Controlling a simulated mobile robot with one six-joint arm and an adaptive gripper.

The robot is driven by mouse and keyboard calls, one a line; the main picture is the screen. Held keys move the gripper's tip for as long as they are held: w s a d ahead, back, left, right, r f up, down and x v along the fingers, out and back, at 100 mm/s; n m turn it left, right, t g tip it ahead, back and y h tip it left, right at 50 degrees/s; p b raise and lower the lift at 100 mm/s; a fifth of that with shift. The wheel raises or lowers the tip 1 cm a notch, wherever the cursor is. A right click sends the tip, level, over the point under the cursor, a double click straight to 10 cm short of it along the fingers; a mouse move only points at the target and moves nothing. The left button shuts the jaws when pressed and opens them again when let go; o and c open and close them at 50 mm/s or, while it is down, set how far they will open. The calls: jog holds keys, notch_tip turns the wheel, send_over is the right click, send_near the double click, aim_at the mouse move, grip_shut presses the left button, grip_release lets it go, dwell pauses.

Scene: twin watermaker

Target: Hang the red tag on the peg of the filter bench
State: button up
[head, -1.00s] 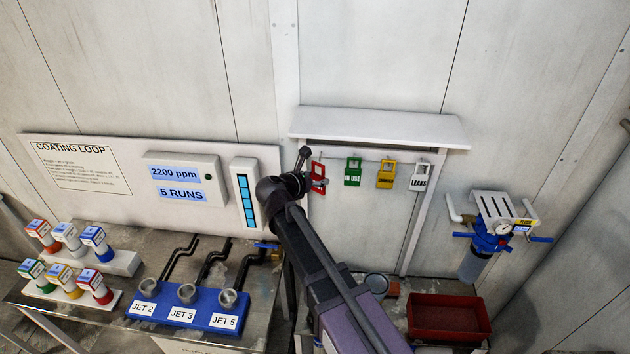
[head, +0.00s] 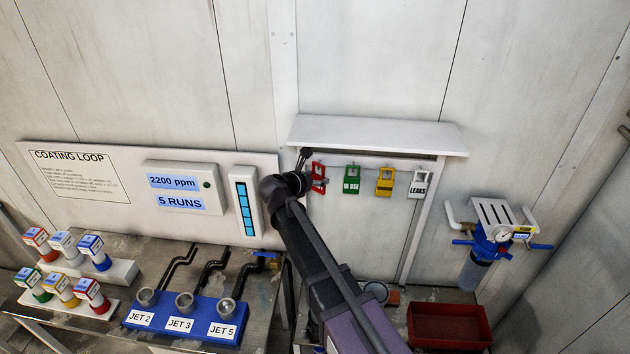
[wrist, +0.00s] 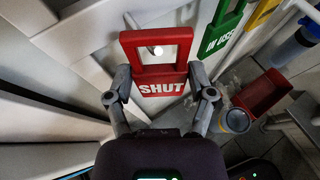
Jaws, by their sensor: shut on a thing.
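The red tag (wrist: 163,88) reads SHUT and has a square opening at its top. In the wrist view it sits between the two fingers of my gripper (wrist: 161,82), which is shut on its sides. A round bright peg end shows within the tag's opening; I cannot tell whether the tag's weight rests on it. In the head view the red tag (head: 318,178) is at the left end of the tag row under the white shelf, with my gripper (head: 304,168) at its left side, partly hiding it.
Green (head: 351,180), yellow (head: 385,182) and white (head: 419,184) tags hang to the right of the red one. The white shelf (head: 380,135) juts out above. A blue filter (head: 490,235) is on the wall at right. A red bin (head: 450,325) stands below.

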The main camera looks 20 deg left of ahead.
jog(key=shift+w+a+f+b, duration=0.2)
jog(key=shift+w+f+b, duration=0.25)
jog(key=shift+w, duration=0.35)
dwell(0.4)
jog(key=o, duration=0.9)
jog(key=shift+c, duration=0.2)
jog(key=shift+f, duration=0.1)
